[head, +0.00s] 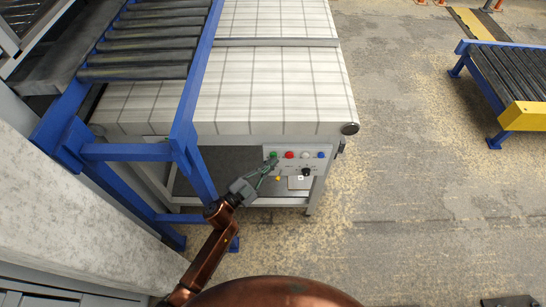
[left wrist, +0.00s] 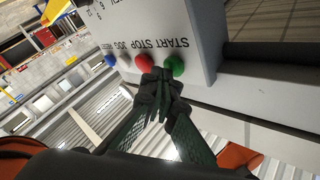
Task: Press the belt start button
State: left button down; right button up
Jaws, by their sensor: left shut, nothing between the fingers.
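The control panel (head: 313,166) is a light grey plate on the front of the white gridded belt table (head: 280,90). Its green button (head: 273,154) is at the left of the row, and in the left wrist view this green button (left wrist: 176,66) sits by the word START. The red button (head: 289,155) is beside it, by STOP in the left wrist view. My left gripper (head: 270,166) is shut and empty, its fingertips close to the green button. In the left wrist view the fingertips (left wrist: 162,76) lie between green and red, nearer green. I cannot tell whether they touch.
White (head: 305,155) and blue (head: 320,155) buttons continue the row, with a black knob (head: 306,172) below. A blue-framed roller conveyor (head: 140,45) stands left of the panel. Another roller conveyor (head: 516,75) is at the far right. The floor (head: 400,150) between is clear.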

pick_arm(q)
jog(key=shift+w+a+r, duration=0.15)
jog(key=shift+w+r, duration=0.2)
pick_arm(e)
jog(key=shift+s, duration=0.1)
pick_arm(q)
jog(key=shift+s, duration=0.1)
jog(key=shift+s+f+p, duration=0.3)
jog(key=shift+s+p, duration=0.05)
jog(key=shift+p, duration=0.05)
pick_arm(e)
jog(key=shift+w+r, duration=0.35)
jog(key=shift+w, duration=0.05)
pick_arm(q)
jog(key=shift+s, duration=0.1)
jog(key=s+p, duration=0.2)
jog(key=s, duration=0.3)
pick_arm(e)
jog(key=shift+w+r, duration=0.25)
jog(key=shift+r, duration=0.3)
jog(key=shift+w+r, duration=0.25)
jog(key=shift+r, duration=0.3)
